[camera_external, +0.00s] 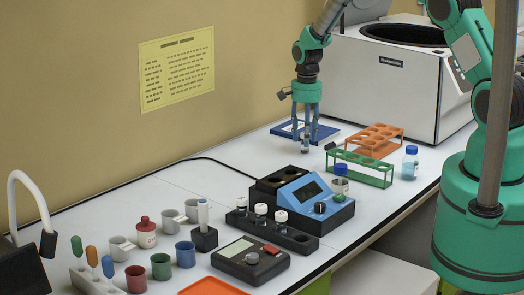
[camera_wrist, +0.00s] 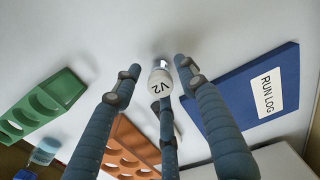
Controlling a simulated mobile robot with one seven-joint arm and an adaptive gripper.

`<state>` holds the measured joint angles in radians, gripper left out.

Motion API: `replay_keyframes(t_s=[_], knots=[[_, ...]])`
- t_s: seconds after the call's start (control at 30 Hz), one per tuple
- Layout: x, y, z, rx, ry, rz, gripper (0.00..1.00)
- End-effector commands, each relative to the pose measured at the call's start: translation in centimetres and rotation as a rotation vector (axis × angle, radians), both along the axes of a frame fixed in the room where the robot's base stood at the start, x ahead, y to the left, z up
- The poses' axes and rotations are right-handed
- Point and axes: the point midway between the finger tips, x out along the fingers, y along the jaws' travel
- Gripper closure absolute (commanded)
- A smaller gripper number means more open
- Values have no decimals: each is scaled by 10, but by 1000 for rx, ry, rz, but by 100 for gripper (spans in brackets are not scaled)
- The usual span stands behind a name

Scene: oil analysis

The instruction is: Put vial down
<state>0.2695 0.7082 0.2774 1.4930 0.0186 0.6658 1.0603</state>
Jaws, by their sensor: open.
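A vial with a white cap marked "V2" (camera_wrist: 160,84) is between the three fingers of my gripper (camera_wrist: 160,80) in the wrist view. Gaps show between the cap and the fingertips, so the gripper is open around it. In the external view, my gripper (camera_external: 306,130) points down above the white bench at the back, beside the blue run log. The vial shows there only as a small shape at the fingertips (camera_external: 305,149). It looks upright, but I cannot tell clearly whether its base touches the bench.
The blue run log (camera_wrist: 250,92) lies close on one side; an orange rack (camera_external: 374,140) and green rack (camera_external: 361,167) stand on the other. A blue analyser (camera_external: 310,196) with several vials is nearer the camera. A large white machine (camera_external: 385,80) stands behind.

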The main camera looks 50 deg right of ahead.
Motion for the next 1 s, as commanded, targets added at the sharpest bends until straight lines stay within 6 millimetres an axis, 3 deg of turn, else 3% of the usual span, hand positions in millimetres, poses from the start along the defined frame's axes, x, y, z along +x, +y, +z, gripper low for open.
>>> replay_keyframes(t_s=[0.27,0.7,1.0], knots=[[1,-1,31,0,-3,0,58],[1,-1,100,-1,-2,0,58],[0,-2,119,0,0,0,58]])
